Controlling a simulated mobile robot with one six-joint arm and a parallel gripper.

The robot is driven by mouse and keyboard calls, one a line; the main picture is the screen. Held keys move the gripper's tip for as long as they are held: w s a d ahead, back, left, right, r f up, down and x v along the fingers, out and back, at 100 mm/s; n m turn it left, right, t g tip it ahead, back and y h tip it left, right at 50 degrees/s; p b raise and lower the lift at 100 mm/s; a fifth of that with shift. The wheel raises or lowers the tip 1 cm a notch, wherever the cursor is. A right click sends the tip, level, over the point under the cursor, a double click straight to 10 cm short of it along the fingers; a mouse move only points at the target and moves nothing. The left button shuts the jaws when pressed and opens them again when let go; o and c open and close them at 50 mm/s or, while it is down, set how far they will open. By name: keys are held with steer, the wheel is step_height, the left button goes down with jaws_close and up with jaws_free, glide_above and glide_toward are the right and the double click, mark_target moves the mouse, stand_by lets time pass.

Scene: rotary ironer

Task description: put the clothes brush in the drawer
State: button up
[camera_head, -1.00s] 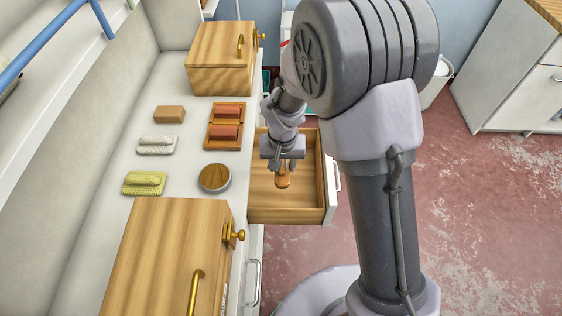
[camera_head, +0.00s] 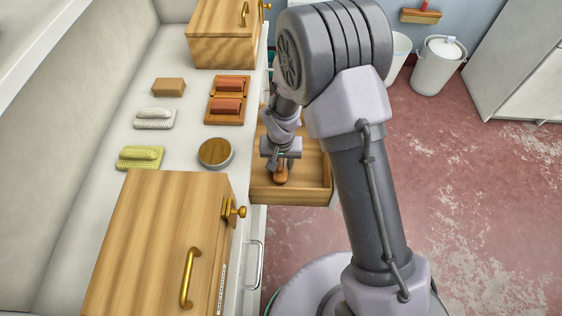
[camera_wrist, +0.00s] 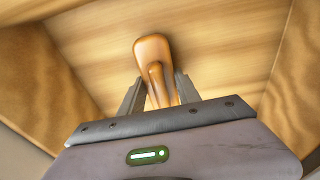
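The clothes brush, a brown wooden piece, hangs below my gripper in the head view (camera_head: 281,175) and also shows in the wrist view (camera_wrist: 152,50). My gripper (camera_head: 281,162) has its two fingers close on either side of the brush in the wrist view (camera_wrist: 160,85), shut on it. The open wooden drawer (camera_head: 300,197) lies below, with its floor and side walls around the brush in the wrist view. I cannot tell whether the brush touches the drawer floor. My arm hides part of the drawer.
Wooden cabinets (camera_head: 155,240) stand at both counter ends. A white bin (camera_head: 437,68) stands behind.

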steer(key=o, duration=0.4)
steer(key=shift+o, duration=0.2)
step_height(320, 180, up, 12)
steer(key=s+p, duration=0.2)
steer(key=p, duration=0.3)
step_height(320, 180, up, 10)
steer(key=m+t, duration=0.1)
glide_above(281, 164)
steer(key=s+d, duration=0.1)
steer(key=d, duration=0.3)
steer(key=s+d+r+m+t+y, duration=0.1)
steer(key=s+d+r, duration=0.2)
steer(key=s+r, duration=0.5)
steer(key=s+d+r+m+t+y, duration=0.1)
steer(key=s+d+r+m+t, duration=0.1)
steer(key=s+r, duration=0.6)
steer(key=shift+s+d+r, duration=0.2)
steer(key=shift+s+d, duration=0.55)
steer(key=shift+s, duration=0.25)
